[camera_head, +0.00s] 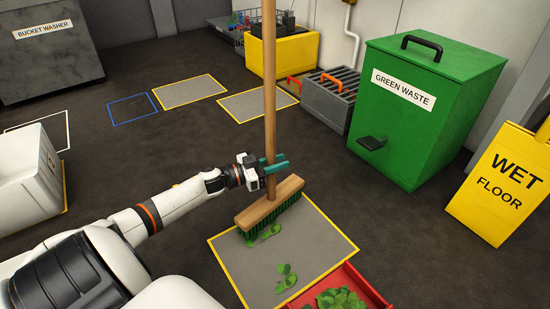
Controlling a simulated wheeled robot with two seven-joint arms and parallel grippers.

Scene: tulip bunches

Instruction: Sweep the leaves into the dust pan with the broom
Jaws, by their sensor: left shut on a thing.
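My left gripper (272,168) is shut on the wooden handle of the broom (270,205), low down near its head. The broom stands nearly upright, with its green bristles over the far edge of a yellow-bordered grey mat (320,242). Some green leaves (264,233) lie right by the bristles. More leaves (286,278) lie on the mat nearer to me. A red dust pan (368,290) is at the bottom edge, partly cut off, with a pile of leaves (341,300) in it. My right gripper is not in view.
A green waste bin (425,130) with a pedal stands at the right, beside a yellow wet floor sign (505,180). A grey crate (330,103) and a yellow box (290,60) stand at the back. A white tub (25,180) is at the left. Dark floor between is clear.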

